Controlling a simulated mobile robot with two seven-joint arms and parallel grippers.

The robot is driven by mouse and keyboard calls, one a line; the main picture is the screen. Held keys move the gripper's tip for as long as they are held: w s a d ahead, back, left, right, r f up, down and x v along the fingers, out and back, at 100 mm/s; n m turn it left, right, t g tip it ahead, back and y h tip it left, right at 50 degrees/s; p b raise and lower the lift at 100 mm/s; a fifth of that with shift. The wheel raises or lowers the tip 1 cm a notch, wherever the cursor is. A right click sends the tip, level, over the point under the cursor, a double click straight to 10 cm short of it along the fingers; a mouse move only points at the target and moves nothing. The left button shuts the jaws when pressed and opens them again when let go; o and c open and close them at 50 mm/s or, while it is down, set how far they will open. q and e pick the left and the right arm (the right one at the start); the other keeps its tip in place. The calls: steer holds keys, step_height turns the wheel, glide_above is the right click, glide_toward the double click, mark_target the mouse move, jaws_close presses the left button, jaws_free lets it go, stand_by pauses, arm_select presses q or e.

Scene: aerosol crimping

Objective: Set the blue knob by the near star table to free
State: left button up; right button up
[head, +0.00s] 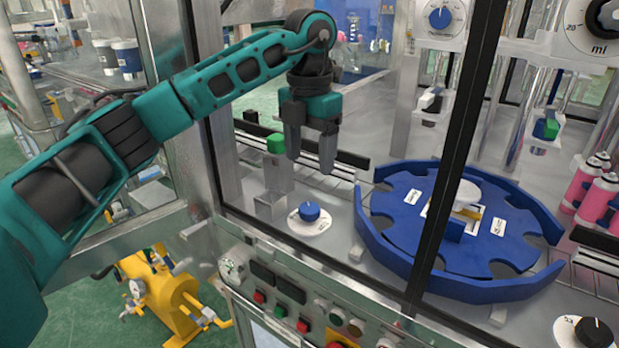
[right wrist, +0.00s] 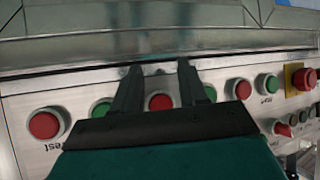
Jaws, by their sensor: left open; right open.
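The blue knob (head: 309,211) sits on a round white dial plate on the machine deck, left of the blue star table (head: 405,228). Its dial lettering is too small to read. My left gripper (head: 310,162) is open and empty, pointing down above the knob and apart from it. My right gripper (right wrist: 158,75) shows only in the right wrist view. It is open and empty over the button panel (right wrist: 75,85), with a red button (right wrist: 160,102) seen between its fingers.
A green-topped block (head: 276,144) stands just left of my left gripper. A dark window post (head: 455,150) crosses in front of the star table. Another blue knob (head: 438,18) is on an upper dial. Pink cans (head: 597,200) stand at the right.

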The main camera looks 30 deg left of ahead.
arm_select(q)
steer(key=shift+r, duration=1.2)
